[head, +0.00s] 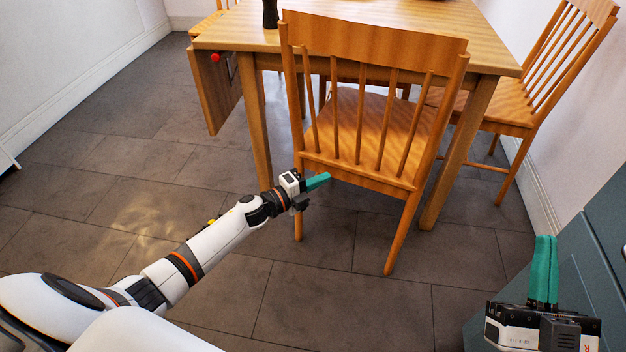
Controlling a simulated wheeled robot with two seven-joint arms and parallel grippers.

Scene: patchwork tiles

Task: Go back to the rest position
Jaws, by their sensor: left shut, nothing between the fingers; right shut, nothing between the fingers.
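My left gripper (318,181) has teal fingers that are shut and empty. Its arm reaches in from the lower left, and the fingertips show in front of the lower back of a wooden chair; I cannot tell if they touch it. My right gripper (544,270) is at the lower right, with its teal fingers together, pointing up in the picture and empty. Most of the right arm is out of view.
The wooden chair (375,175) stands in front of a wooden table (497,42) bearing a dark vase (270,13). Another chair (510,112) is at the right. A dark blue-grey cabinet (590,245) is beside my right gripper. Tiled floor (110,215) is clear at the left.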

